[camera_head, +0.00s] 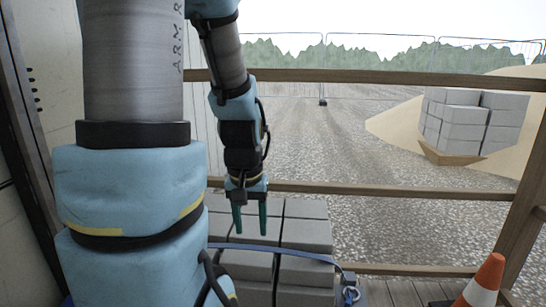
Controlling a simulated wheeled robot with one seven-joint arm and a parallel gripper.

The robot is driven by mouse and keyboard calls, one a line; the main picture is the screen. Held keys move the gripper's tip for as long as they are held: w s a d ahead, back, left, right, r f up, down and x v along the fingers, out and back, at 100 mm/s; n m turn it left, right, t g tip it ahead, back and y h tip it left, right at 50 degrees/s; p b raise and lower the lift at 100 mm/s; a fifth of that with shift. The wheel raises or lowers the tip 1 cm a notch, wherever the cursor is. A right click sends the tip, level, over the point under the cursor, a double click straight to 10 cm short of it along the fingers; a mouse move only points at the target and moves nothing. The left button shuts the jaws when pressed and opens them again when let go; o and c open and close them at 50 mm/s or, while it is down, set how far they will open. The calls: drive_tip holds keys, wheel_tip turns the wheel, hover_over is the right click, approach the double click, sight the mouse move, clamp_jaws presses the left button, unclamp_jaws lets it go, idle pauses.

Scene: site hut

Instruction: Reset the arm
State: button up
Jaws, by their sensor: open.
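My arm comes down from the top left of the head view, in blue and grey links. My gripper (249,219) hangs pointing down at the middle of the view. Its two green fingers are apart, with nothing between them. Behind and below the fingers is a stack of grey blocks (306,235). I cannot tell whether the fingertips touch the blocks. My near arm link hides the left part of the stack.
A blue strap (300,257) with a metal buckle (349,280) crosses the stack. An orange and white cone (485,283) stands at lower right. A wooden railing (390,190) runs behind. Beyond it lie gravel and a pallet of grey blocks (463,124).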

wheel_tip(320, 180, up, 22)
drive_tip(key=s+a+p, duration=0.1)
drive_tip(key=p, duration=2)
drive_tip(key=shift+a, duration=0.4)
drive_tip(key=shift+s, duration=0.15)
